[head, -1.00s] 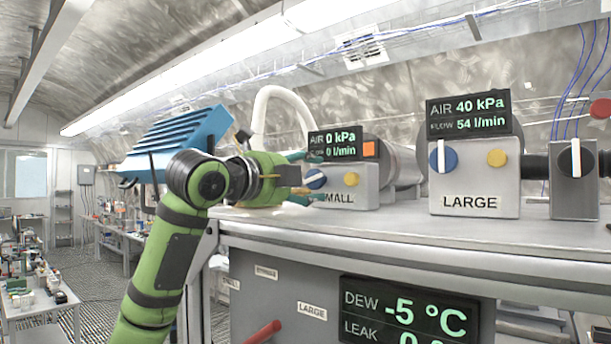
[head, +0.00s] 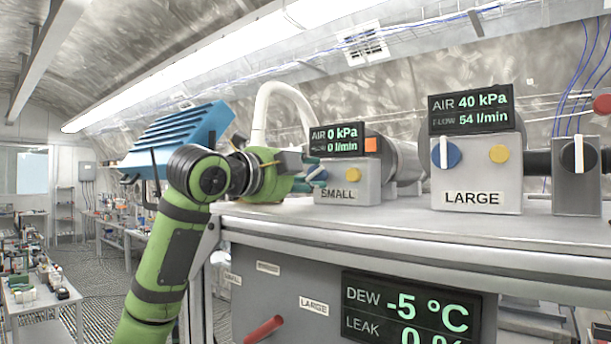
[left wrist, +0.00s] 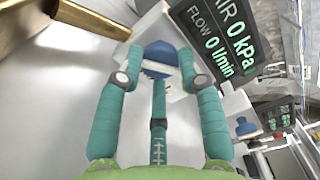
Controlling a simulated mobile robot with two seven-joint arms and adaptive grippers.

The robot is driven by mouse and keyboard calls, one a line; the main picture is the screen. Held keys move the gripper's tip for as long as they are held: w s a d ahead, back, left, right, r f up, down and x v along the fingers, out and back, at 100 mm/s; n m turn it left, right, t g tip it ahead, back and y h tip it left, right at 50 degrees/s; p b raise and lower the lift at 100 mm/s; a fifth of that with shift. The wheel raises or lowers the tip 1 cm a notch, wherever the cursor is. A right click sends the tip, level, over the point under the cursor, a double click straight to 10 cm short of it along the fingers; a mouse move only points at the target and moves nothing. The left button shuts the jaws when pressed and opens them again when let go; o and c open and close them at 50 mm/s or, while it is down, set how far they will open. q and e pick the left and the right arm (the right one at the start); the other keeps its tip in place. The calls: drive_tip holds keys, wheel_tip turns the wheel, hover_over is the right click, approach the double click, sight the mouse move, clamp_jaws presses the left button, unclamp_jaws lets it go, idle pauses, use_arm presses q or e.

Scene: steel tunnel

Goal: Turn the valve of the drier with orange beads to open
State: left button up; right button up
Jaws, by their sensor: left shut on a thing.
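A grey box labelled SMALL (head: 347,184) stands on the bench in the head view, with a blue valve knob (head: 317,174) bearing a white bar. An orange patch (head: 371,145) shows beside its display (head: 336,140), which reads AIR 0 kPa and FLOW 0 l/min; beads cannot be made out. My left gripper (head: 306,172) comes from the left and is shut on this knob. In the left wrist view, its two teal fingers stand on either side of the blue knob (left wrist: 159,54). My right gripper is not in view.
To the right, a box labelled LARGE (head: 475,186) has its own blue knob (head: 446,153) and a display reading 40 kPa, 54 l/min. A grey box with a black knob (head: 578,154) stands farther right. A white hose (head: 262,110) arches behind my gripper.

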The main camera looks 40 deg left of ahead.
use_arm(q)
drive_tip(key=n, duration=1.1)
drive_tip(key=shift+r, duration=0.1)
drive_tip(key=shift+n, duration=0.4)
drive_tip(key=o, duration=1.1)
drive_tip(key=shift+o, duration=0.2)
drive_tip(key=shift+w, duration=0.1)
drive_tip(key=shift+d, duration=0.1)
drive_tip(key=s, duration=0.8)
drive_tip(key=s+a, duration=0.1)
drive_tip(key=s, duration=0.3)
